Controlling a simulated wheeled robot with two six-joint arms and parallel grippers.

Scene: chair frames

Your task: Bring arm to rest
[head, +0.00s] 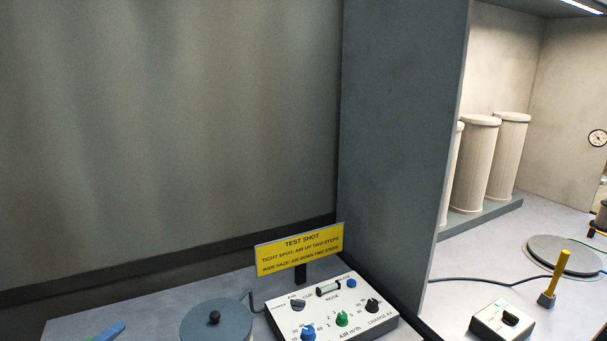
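Neither of my grippers nor arms shows in the head view. A white control box (355,321) with blue, green and black knobs stands on the grey bench at the bottom middle. A yellow sign (300,249) headed "TEST SHOT" stands upright on a dark post behind it. A grey round lid (217,321) with a black knob sits left of the box, cut off by the bottom edge.
A tall grey partition (395,130) divides the bench. Right of it stand several pale cylinders (481,160), a small switch box (501,320), a yellow-handled tool (555,278) and a round plate (563,254). A blue-green object (104,333) lies at lower left.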

